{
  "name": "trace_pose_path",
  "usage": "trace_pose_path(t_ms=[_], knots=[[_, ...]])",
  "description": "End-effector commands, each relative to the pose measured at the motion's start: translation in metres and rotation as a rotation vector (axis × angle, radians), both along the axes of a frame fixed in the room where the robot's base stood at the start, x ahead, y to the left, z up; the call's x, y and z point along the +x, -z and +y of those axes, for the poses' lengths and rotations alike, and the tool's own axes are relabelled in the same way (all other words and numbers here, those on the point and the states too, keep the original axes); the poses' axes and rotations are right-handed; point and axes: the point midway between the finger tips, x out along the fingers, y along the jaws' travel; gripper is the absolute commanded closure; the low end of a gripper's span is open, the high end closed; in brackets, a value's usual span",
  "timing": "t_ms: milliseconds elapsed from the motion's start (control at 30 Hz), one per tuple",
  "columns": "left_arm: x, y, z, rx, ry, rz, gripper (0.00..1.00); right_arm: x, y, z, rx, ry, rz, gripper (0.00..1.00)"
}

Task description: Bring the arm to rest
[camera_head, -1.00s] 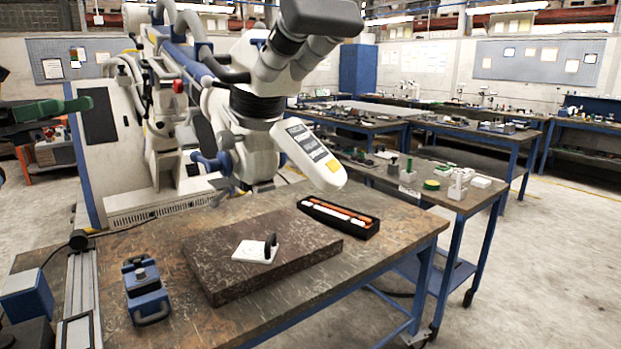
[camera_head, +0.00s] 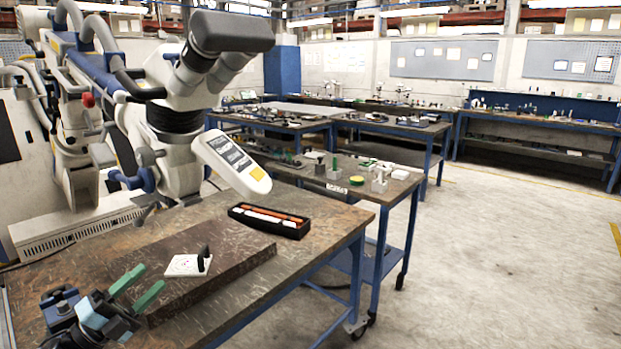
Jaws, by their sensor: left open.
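The microscope arm (camera_head: 98,72), white with blue parts, reaches in from the upper left. Its head (camera_head: 178,88) with dark eyepieces (camera_head: 232,32) hangs over the back of the bench. A white panel with a yellow patch (camera_head: 232,165) juts down to the right from the head. My left gripper (camera_head: 150,279) has green fingers. It is open and empty, low at the left near the front of the stone slab, well apart from the microscope. My right gripper is out of view.
The brown slab (camera_head: 222,262) on the bench bears a white card (camera_head: 184,266) with a small black upright piece. A black tray (camera_head: 270,221) with orange and white tools lies behind it. Floor at right is clear.

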Motion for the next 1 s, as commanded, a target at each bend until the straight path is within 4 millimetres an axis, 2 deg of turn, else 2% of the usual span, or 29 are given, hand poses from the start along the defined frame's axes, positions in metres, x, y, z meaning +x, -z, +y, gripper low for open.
trace_pose_path(t_ms=[33,100,267,367,467,600,667,700,800,900,1000], knots=[[-0.009,0.026,-0.01,-0.066,-0.009,0.083,0.51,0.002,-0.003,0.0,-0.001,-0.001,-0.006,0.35],[-0.021,0.059,-0.02,-0.154,-0.033,0.196,0.51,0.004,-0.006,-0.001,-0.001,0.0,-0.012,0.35],[-0.06,0.133,-0.042,-0.353,-0.098,0.465,0.51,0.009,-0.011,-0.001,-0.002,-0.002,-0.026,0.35],[-0.092,0.177,-0.054,-0.477,-0.149,0.636,0.51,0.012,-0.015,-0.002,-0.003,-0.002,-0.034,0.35],[-0.131,0.218,-0.067,-0.6,-0.208,0.811,0.51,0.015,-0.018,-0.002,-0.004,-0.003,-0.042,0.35],[-0.196,0.269,-0.085,-0.771,-0.304,1.055,0.51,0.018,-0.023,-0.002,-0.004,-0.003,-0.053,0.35],[-0.227,0.288,-0.094,-0.843,-0.35,1.159,0.51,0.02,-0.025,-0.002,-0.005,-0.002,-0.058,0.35],[-0.248,0.299,-0.099,-0.889,-0.384,1.229,0.51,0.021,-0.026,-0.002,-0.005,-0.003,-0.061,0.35],[-0.3,0.321,-0.112,-0.998,-0.465,1.386,0.51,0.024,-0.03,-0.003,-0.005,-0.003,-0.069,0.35],[-0.344,0.334,-0.123,-1.085,-0.538,1.513,0.51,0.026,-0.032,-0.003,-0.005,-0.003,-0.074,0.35],[-0.374,0.341,-0.131,-1.144,-0.592,1.6,0.51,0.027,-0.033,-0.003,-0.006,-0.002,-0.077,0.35]])
